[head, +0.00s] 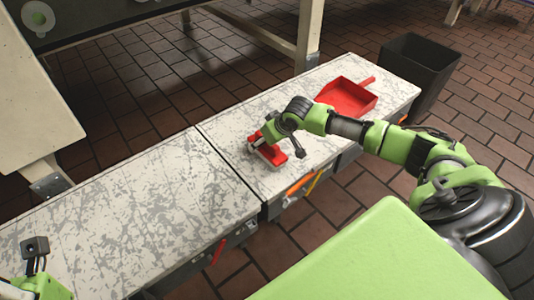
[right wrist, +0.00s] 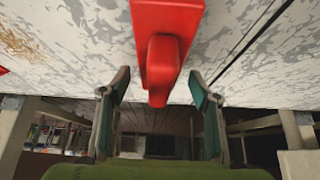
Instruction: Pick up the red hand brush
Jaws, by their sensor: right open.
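The red hand brush (head: 272,154) lies on the speckled white bench top, and my right gripper (head: 262,143) is right at it, partly covering it. In the right wrist view the red brush (right wrist: 166,45) comes in from the top, its narrower end pointing down between the two fingers. The right gripper (right wrist: 157,87) is open, with one finger on each side of the brush end. Gaps show between the fingers and the red part, so the gripper is not closed on it.
A red dustpan (head: 347,97) lies on the bench (head: 130,215) further back. A dark bin (head: 421,70) stands past the bench's far end. Orange and yellow handled items (head: 300,185) hang at the front edge. The bench's left part is clear.

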